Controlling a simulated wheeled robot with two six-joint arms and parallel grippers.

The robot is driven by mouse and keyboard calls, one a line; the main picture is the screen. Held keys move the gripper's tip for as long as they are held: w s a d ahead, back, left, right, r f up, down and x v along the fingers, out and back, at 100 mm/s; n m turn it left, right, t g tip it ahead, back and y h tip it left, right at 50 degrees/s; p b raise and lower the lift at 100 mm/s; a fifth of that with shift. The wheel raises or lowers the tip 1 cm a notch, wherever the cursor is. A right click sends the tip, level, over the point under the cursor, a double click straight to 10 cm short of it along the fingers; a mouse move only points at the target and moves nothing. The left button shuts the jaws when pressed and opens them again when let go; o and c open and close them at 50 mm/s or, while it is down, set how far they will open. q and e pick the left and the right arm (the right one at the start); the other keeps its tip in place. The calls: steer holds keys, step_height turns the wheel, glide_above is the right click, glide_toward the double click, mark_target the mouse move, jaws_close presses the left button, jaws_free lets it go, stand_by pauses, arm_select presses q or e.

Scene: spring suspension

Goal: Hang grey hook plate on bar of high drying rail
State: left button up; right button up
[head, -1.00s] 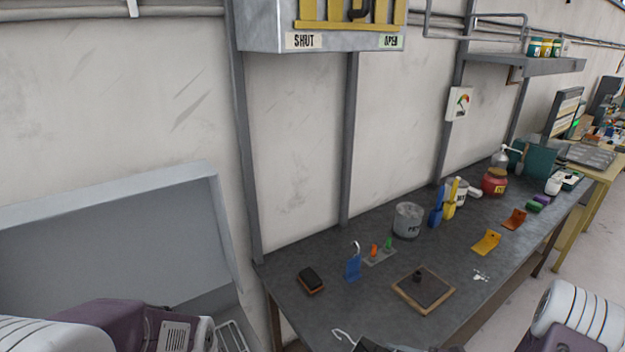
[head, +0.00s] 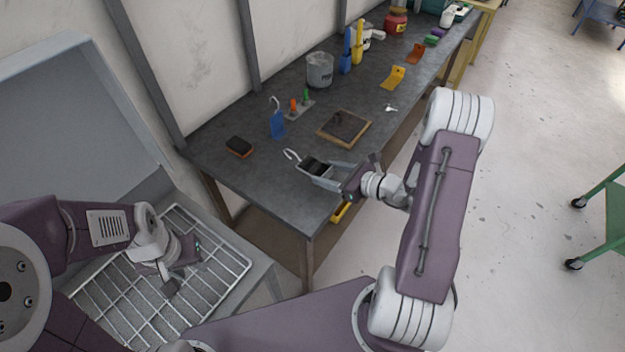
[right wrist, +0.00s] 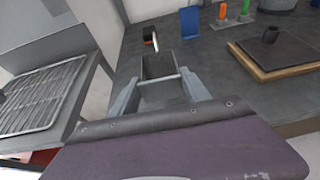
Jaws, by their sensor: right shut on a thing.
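The grey hook plate (head: 316,168) is held in my right gripper (head: 326,176), just above the near part of the dark bench. Its pale wire hook (head: 291,155) points away from the gripper, to the left. In the right wrist view the grey plate (right wrist: 158,67) sits between the two fingers (right wrist: 160,88), with its hook (right wrist: 150,38) beyond them. My left gripper (head: 171,284) hangs over a wire rack; its fingers are too small to read. The high drying rail does not show in the views now.
On the bench (head: 225,175) stand a blue hook plate (head: 277,124), a brush (head: 239,147), a small plate with orange and green pegs (head: 299,110), a framed board (head: 345,127) and a grey pot (head: 319,70). The wire rack (head: 215,255) lies left. Open floor is right.

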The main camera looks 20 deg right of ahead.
mark_target(319, 173)
steer(key=x, duration=0.4)
steer(key=shift+s+a+f, duration=0.2)
steer(key=shift+s, duration=0.1)
steer(key=shift+w+f, duration=0.25)
steer(key=shift+w, duration=0.15)
step_height(319, 173, down, 4)
steer(key=shift+r, duration=0.2)
steer(key=shift+f, duration=0.2)
steer(key=shift+f, duration=0.1)
steer(key=o, duration=1.1)
steer(key=shift+f, duration=0.1)
steer(key=o, duration=0.5)
steer(key=shift+c, duration=0.2)
